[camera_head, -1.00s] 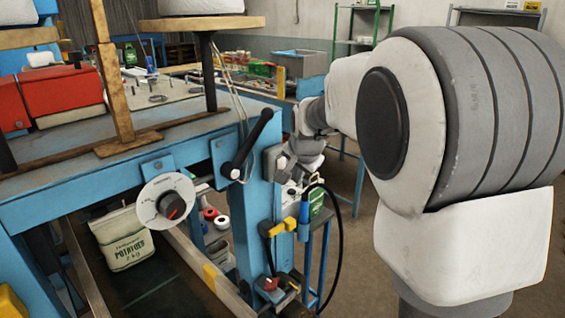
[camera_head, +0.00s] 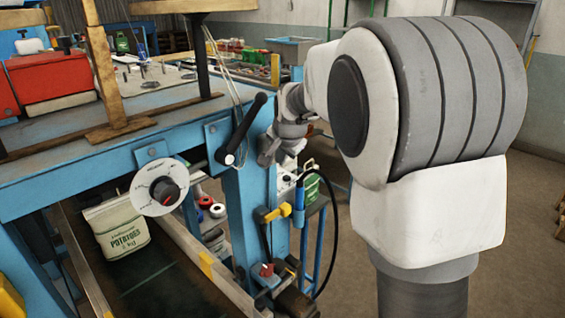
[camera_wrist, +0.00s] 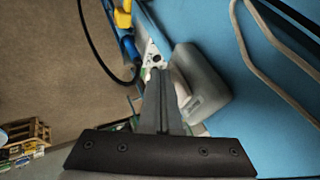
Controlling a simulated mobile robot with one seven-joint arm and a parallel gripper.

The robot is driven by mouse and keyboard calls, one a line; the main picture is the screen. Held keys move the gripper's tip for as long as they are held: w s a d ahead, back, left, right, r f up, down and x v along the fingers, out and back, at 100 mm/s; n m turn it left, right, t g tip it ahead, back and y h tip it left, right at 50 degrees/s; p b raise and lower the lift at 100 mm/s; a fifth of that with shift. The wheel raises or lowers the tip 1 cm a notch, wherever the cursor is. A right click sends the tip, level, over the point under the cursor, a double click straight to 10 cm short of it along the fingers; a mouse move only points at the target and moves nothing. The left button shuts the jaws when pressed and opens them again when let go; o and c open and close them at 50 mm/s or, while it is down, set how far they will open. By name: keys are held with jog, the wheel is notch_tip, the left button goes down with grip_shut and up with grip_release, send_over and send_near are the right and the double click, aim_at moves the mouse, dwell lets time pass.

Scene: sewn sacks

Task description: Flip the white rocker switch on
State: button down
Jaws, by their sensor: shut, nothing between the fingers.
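A grey box (camera_wrist: 200,82) with a small label is fixed to the blue post (camera_wrist: 252,70) in the wrist view. My gripper (camera_wrist: 158,72) is shut and empty, its fingers beside the box's left edge and overlapping it in the picture; I cannot tell whether they touch. In the head view my gripper (camera_head: 266,155) is at the right side of the blue post (camera_head: 248,205), and it and my arm hide the box there.
A black lever (camera_head: 241,130) and a white dial (camera_head: 160,186) are on the bench front. A yellow fitting (camera_head: 270,213), a blue cylinder (camera_head: 299,204) and a black hose (camera_head: 335,225) hang by the post. A potato sack (camera_head: 120,230) lies below. Open floor (camera_head: 430,285) is at right.

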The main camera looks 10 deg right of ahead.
jog(key=shift+r+p, duration=0.15)
jog(key=shift+p, duration=0.2)
jog(key=shift+r+p, duration=0.45)
jog(key=shift+r, duration=0.25)
